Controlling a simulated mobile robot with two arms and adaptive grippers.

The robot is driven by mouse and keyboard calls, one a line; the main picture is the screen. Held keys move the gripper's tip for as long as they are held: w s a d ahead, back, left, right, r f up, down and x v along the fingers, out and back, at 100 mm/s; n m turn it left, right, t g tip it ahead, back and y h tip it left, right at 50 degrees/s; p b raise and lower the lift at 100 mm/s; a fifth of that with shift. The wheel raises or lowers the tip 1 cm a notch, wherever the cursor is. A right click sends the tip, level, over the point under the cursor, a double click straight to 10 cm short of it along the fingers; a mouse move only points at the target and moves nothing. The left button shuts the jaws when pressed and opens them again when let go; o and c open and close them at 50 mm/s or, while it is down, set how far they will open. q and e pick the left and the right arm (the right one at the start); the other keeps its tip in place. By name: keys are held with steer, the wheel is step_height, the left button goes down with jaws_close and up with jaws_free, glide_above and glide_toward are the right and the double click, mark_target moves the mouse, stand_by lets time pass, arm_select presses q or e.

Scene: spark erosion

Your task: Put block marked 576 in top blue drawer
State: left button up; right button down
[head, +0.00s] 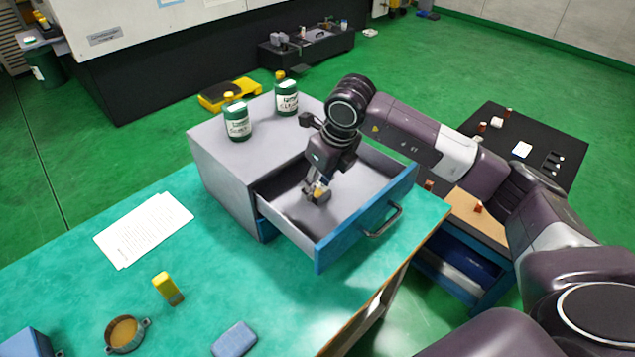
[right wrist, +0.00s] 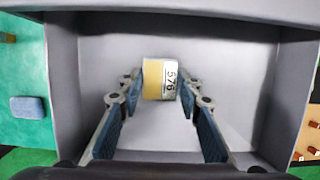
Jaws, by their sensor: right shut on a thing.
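The top blue drawer (head: 362,222) of the grey cabinet on the green table is pulled open. Its grey inside also fills most of the right wrist view (right wrist: 235,60). My right gripper (head: 316,190) reaches down into the drawer opening and is shut on the block marked 576. In the right wrist view the block (right wrist: 158,80) sits between the finger pads (right wrist: 160,95); it is yellowish with a white label reading 576. The drawer walls surround it there. I cannot tell whether the block touches the drawer floor. My left gripper is not in view.
Two green bottles (head: 237,118) stand on the cabinet top (head: 262,115), behind the open drawer. Papers (head: 143,230), a yellow block-like item (head: 168,288), a round ringed dish (head: 125,333) and a blue pad (head: 234,339) lie on the table (head: 215,265).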

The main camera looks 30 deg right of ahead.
steer(key=shift+r, duration=0.1)
steer(key=shift+f, duration=0.2)
steer(key=c, duration=1.4)
jaws_free()
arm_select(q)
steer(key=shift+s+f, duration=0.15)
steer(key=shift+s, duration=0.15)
arm_select(e)
steer(key=shift+r, duration=0.15)
arm_select(q)
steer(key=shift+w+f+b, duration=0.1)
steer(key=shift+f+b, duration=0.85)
steer(key=shift+b, duration=0.2)
arm_select(e)
steer(key=v, duration=1.2)
steer(key=shift+r, duration=0.1)
